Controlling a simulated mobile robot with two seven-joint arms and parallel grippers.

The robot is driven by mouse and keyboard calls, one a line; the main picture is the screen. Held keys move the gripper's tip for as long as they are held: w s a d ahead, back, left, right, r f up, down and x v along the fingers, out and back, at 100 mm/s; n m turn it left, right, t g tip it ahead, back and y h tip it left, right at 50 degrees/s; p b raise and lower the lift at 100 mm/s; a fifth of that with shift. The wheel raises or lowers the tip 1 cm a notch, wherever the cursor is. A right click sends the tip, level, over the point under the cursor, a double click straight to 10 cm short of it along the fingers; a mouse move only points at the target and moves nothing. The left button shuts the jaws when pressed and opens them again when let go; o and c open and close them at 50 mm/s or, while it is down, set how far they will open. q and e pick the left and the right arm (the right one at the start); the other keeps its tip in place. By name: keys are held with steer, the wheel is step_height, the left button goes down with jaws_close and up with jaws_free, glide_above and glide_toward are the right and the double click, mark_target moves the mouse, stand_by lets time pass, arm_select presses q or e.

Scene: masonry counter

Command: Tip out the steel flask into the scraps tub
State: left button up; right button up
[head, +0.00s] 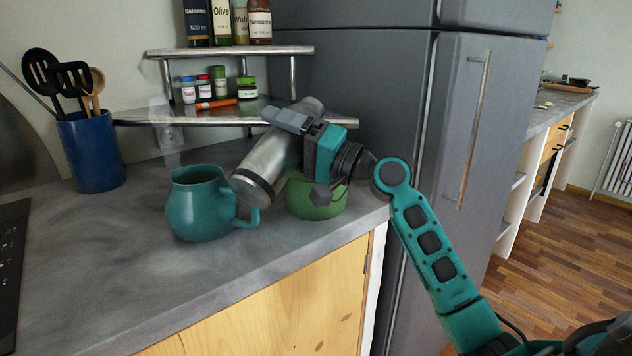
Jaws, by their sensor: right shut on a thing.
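The steel flask (272,160) is a brushed metal cylinder, held tilted above the counter. Its dark-banded end points down and left, and its other end points up and right. My right gripper (288,121) is shut on the flask's upper part. The green tub (317,206), which looks like the scraps tub, stands on the counter behind and below the flask and gripper, which hide part of it. The flask's low end is left of the tub, near the teal jug's handle. I cannot tell which end is the mouth, or see the tub's contents. My left gripper is not in view.
A teal jug (196,204) stands close left of the flask. A blue utensil crock (92,152) is at the far left. A metal shelf (226,51) with jars and bottles is behind. A grey fridge (445,120) stands right. The front counter is clear.

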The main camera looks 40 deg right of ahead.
steer(key=r+n, duration=0.1)
steer(key=r, duration=0.1)
steer(key=r+n, duration=0.2)
steer(key=shift+d+g, duration=0.2)
steer(key=shift+g, duration=0.1)
steer(key=n+b, duration=0.2)
steer(key=n+g+y+b, duration=0.1)
steer(key=shift+w+d+f, duration=0.15)
steer(key=shift+w+d, duration=0.1)
steer(key=shift+d, duration=0.1)
steer(key=shift+r+n+b, duration=0.2)
steer(key=shift+n+b, duration=0.25)
steer(key=shift+n, duration=0.25)
steer(key=shift+s+a+r+n+g, duration=0.15)
steer(key=shift+a+r+n+g, duration=0.1)
steer(key=shift+n+g, duration=0.4)
steer(key=n, duration=0.1)
steer(key=r+n, duration=0.1)
steer(key=n, duration=0.1)
steer(key=shift+s+a+r+n+g, duration=0.15)
steer(key=shift+a+r+n+g, duration=0.1)
steer(key=shift+a+n, duration=0.1)
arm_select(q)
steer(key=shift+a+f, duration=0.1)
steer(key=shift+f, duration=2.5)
arm_select(e)
steer(key=shift+a+f+n+h, duration=0.1)
steer(key=shift+f+n+h, duration=0.25)
steer(key=shift+n, duration=0.75)
